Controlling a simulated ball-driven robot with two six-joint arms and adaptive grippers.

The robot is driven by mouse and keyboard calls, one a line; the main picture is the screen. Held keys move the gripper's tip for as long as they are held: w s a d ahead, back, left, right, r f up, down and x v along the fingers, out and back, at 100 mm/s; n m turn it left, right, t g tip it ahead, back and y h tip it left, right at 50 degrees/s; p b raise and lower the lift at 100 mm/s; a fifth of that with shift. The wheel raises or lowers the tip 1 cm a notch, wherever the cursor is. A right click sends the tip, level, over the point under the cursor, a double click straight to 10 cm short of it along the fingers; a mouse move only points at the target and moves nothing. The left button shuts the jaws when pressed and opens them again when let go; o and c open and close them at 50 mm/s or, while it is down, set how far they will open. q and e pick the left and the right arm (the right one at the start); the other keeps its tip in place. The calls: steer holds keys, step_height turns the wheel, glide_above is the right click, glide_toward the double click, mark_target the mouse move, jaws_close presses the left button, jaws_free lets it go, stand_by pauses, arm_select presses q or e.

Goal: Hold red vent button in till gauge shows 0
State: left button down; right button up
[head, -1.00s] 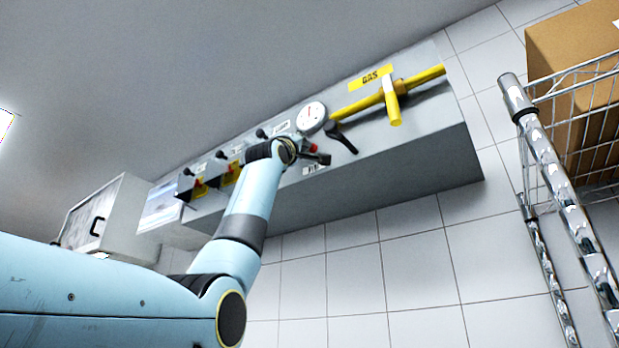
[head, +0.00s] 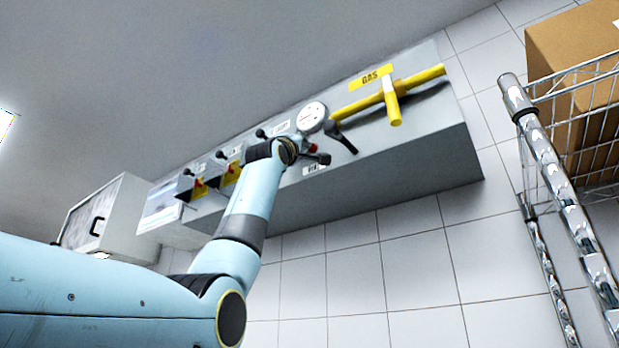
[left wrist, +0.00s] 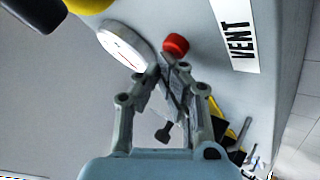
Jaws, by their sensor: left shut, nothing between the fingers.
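The red vent button (head: 313,148) sits on the grey wall panel below the round white gauge (head: 311,117). In the left wrist view the button (left wrist: 176,43) is a round red cap just beyond my fingertips, beside the gauge (left wrist: 124,45). My left gripper (left wrist: 168,62) is shut and empty, its tips very close to the button; I cannot tell whether they touch it. In the head view it (head: 304,154) partly covers the panel around the button. The gauge reading is too small to make out. My right gripper is out of view.
A VENT label (left wrist: 235,30) is beside the button. A yellow gas pipe with a handle (head: 392,100) and a black lever (head: 342,138) are to its right. Several switches with yellow labels line the panel's left. A wire shelf holds a cardboard box (head: 575,60) at right.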

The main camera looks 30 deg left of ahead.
arm_select(q)
steer(key=shift+s, duration=0.1)
stand_by(0.4)
steer(key=shift+s+b, duration=0.75)
steer(key=shift+s, duration=0.05)
steer(key=s+b, duration=0.2)
steer(key=s, duration=0.1)
steer(key=s+b, duration=0.1)
steer(key=s, duration=0.1)
steer(key=shift+a, duration=0.25)
